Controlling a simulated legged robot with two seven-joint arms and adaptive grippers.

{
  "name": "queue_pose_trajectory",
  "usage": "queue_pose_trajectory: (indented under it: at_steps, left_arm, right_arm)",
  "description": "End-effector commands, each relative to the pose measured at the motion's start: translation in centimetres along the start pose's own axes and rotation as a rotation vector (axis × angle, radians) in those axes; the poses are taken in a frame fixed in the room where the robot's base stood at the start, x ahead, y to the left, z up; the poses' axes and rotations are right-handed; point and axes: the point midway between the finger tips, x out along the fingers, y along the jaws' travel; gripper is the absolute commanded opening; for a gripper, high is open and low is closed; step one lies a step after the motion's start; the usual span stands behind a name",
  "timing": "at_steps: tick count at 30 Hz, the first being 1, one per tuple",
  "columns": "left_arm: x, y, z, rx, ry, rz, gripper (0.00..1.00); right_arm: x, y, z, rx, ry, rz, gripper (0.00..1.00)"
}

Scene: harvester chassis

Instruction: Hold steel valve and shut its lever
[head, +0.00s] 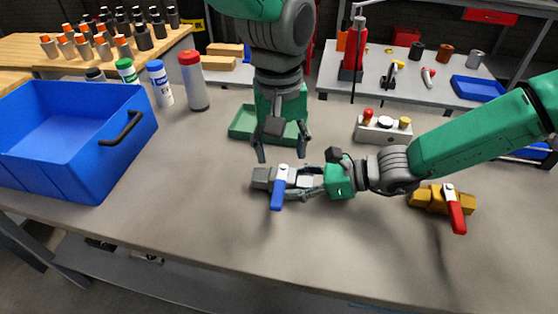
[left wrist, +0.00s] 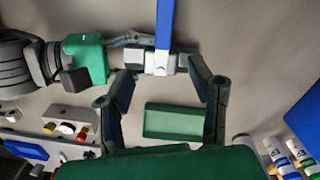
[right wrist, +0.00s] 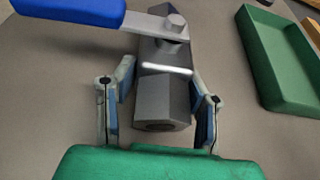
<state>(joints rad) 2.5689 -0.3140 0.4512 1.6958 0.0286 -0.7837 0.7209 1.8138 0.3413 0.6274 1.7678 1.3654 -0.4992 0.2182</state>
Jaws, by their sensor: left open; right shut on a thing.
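The steel valve (head: 263,178) lies on the workbench, its body running left to right in the head view. Its blue lever (head: 278,194) sticks out toward the bench's front edge, across the body. In the right wrist view the lever (right wrist: 75,10) points left from the steel body (right wrist: 163,90). My right gripper (head: 302,182) is shut on the steel valve at its right end, with one finger on either side. My left gripper (head: 283,152) is open and empty, pointing down just behind and above the valve. In the left wrist view its fingers are spread below the valve (left wrist: 138,60).
A green tray (head: 242,124) lies behind the left gripper. A control box (head: 383,130) with buttons stands behind the right arm. A brass valve with a red lever (head: 455,209) lies to the right. A blue crate (head: 60,140) and bottles stand left. The front bench area is clear.

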Motion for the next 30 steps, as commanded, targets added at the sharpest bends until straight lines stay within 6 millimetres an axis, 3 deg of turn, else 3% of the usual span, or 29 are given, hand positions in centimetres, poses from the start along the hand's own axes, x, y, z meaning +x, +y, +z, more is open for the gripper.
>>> queue_pose_trajectory:
  at_steps: [6,15,16,17,18,30]
  left_arm:
    - [-1.8,-0.3,-0.6,-0.017,-0.004,0.014,0.48]
    - [-2.0,-0.4,-0.6,-0.02,-0.006,0.016,0.48]
    - [-2.0,-0.4,-0.6,-0.021,-0.006,0.016,0.48]
    - [-1.9,-0.4,-0.6,-0.021,-0.006,0.016,0.48]
    - [-1.9,-0.4,-0.6,-0.021,-0.006,0.016,0.48]
    - [-1.9,-0.4,-0.7,-0.021,-0.006,0.016,0.48]
  right_arm:
    - [0.0,-0.1,0.3,-0.002,-0.005,-0.001,0.0]
    - [0.0,-0.1,0.3,-0.003,-0.006,-0.001,0.0]
    - [0.0,-0.1,0.3,-0.003,-0.006,-0.001,0.5]
    - [0.0,-0.1,0.3,-0.003,-0.006,-0.001,0.61]
    - [0.0,-0.1,0.3,-0.002,-0.006,-0.001,0.64]
    - [-0.8,-0.1,0.2,-0.002,-0.004,-0.002,0.64]
